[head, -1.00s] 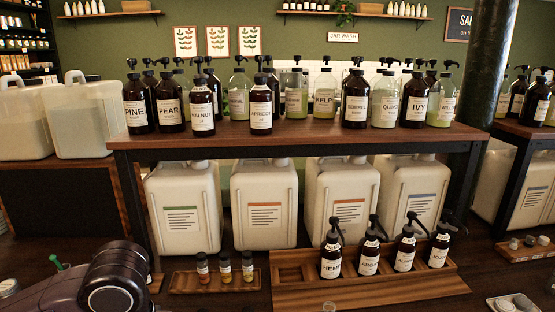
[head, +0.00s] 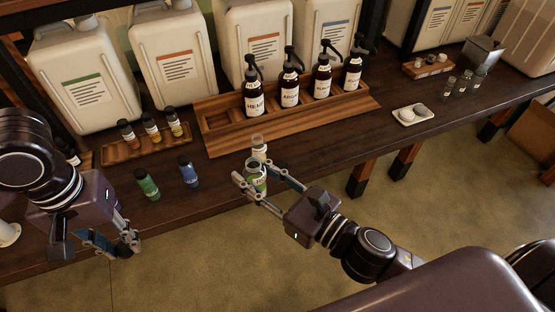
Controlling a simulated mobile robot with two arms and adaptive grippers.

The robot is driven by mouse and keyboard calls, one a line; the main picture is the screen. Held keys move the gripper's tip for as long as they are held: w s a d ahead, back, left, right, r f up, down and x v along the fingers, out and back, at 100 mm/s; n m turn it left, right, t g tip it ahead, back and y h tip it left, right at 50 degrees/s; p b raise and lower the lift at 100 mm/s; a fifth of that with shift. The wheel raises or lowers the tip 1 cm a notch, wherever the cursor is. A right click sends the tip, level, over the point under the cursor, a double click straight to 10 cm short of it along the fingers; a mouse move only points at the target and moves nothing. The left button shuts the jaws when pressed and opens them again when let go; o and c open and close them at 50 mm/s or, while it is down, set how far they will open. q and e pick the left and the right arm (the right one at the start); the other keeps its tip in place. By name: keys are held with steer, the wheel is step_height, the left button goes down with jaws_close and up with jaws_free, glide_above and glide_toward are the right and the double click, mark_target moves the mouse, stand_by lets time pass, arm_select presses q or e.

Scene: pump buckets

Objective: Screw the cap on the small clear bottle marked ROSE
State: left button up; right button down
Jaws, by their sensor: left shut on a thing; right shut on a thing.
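My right gripper (head: 254,185) is shut around a small clear bottle (head: 256,178) with green showing in its lower part, near the front edge of the wooden counter (head: 225,165). Its label is too small to read, so I cannot tell if it says ROSE. Another small clear bottle or glass (head: 258,142) shows just behind it; they overlap in the picture. My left gripper (head: 128,243) is at the lower left, in front of the counter edge. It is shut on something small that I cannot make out. I cannot pick out the cap.
Small green (head: 147,184) and blue (head: 188,171) bottles stand between my grippers. Behind are a tray of small bottles (head: 118,155) and a wooden rack (head: 222,141) with several dark pump bottles. A pale dish (head: 400,119) and several small bottles (head: 465,82) stand right.

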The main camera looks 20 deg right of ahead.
steer(key=shift+s+a+f+n+g+y, duration=0.15)
steer(key=shift+a+n+g+y, duration=0.3)
steer(key=shift+a+y, duration=0.25)
steer(key=shift+s+a+f+n+g+y, duration=0.1)
steer(key=shift+a+n+g+y, duration=0.35)
steer(key=shift+a, duration=0.35)
arm_select(q)
steer(key=w+d+r+m, duration=0.1)
steer(key=w+d+r, duration=0.2)
steer(key=d+r, duration=0.4)
steer(key=w+d+r+m, duration=0.2)
steer(key=d+r, duration=0.5)
steer(key=d, duration=1)
steer(key=shift+w+r+m, duration=0.2)
steer(key=shift+w+m, duration=0.1)
steer(key=shift+w, duration=0.15)
steer(key=shift+d+f, duration=0.1)
steer(key=shift+f, duration=1.9)
steer(key=shift+f, duration=0.9)
